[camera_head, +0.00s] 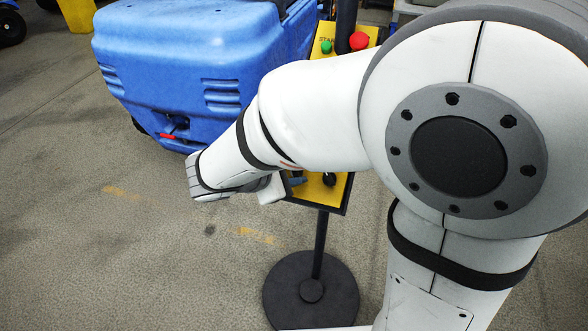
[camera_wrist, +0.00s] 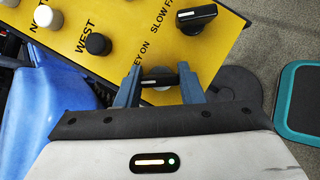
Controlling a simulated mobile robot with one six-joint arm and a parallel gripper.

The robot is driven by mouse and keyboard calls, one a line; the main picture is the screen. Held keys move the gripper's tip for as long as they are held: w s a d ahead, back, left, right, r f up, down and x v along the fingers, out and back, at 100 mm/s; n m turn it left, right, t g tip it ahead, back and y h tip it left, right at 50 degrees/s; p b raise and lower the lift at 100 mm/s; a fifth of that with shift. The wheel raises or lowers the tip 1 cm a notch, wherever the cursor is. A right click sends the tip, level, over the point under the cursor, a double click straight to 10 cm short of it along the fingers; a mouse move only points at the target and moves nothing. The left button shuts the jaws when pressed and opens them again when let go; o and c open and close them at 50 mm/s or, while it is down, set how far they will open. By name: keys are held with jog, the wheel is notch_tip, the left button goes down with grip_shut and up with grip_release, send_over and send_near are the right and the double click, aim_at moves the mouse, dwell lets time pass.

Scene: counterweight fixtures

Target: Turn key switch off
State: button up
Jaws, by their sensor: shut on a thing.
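The key switch (camera_wrist: 158,81) is a black knob with a pale line across it, by the lettering "KEY ON" at the lower edge of the yellow control panel (camera_wrist: 115,50) in the wrist view. My gripper (camera_wrist: 158,77) has its two blue-grey fingers on either side of this knob and is shut on it. The pale line lies roughly level in the picture. In the head view my arm covers most of the panel (camera_head: 328,189). A bit of my gripper (camera_head: 294,181) shows at its lower left, and the key switch itself is hidden there.
A black selector knob (camera_wrist: 190,17) by "SLOW" and a dark button (camera_wrist: 98,44) by "WEST" are close by. A green button (camera_head: 326,47) and a red button (camera_head: 359,41) sit higher. The panel stands on a round base (camera_head: 285,290). A blue machine (camera_head: 180,60) stands behind.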

jog(key=shift+f+n+t, duration=0.1)
jog(key=shift+n+t, duration=0.3)
jog(key=shift+n, duration=0.3)
jog(key=o, duration=1)
jog(key=shift+b+v, duration=0.35)
jog(key=shift+v, duration=3.6)
jog(key=shift+s, duration=0.1)
